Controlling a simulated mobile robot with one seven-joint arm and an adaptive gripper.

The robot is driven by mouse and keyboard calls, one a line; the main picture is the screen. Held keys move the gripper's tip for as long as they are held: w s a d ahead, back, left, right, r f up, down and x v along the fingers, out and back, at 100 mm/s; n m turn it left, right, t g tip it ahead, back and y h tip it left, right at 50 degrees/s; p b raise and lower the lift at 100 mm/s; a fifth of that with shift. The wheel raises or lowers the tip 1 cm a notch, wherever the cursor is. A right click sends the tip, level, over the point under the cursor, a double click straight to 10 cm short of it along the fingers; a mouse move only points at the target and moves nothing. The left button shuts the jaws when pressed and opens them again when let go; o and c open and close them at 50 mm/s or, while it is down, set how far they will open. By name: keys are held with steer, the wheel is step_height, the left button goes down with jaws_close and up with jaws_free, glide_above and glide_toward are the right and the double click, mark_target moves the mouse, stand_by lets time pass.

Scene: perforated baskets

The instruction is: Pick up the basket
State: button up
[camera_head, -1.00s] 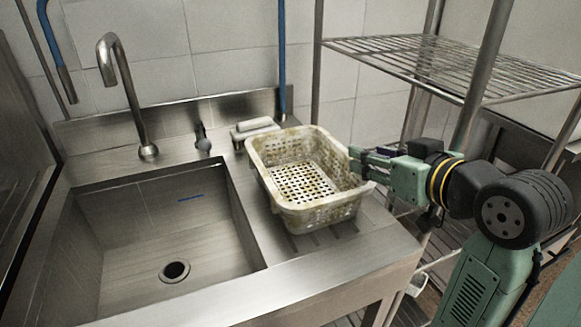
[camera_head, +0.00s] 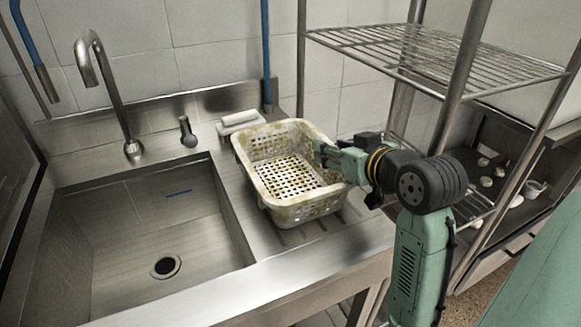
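The basket (camera_head: 252,169) is a cream, perforated tub with yellowish-brown stains. It sits upright on the steel drainboard (camera_head: 262,246), right of the sink, and looks empty. My gripper (camera_head: 322,152) is at the basket's right wall, with its fingers at the rim. One finger shows over the inside of the basket; the other is hidden behind the wall or the gripper body. Whether the fingers press on the rim is too small to tell.
The sink (camera_head: 158,235) with its curved tap (camera_head: 106,85) lies left of the basket. A white block-like item (camera_head: 240,122) lies behind it. A wire shelf rack (camera_head: 440,60) with metal posts stands close behind and right of my arm.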

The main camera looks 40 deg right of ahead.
steer(key=shift+w+f, duration=0.1)
steer(key=shift+w, duration=0.05)
steer(key=shift+c, duration=0.6)
jaws_close()
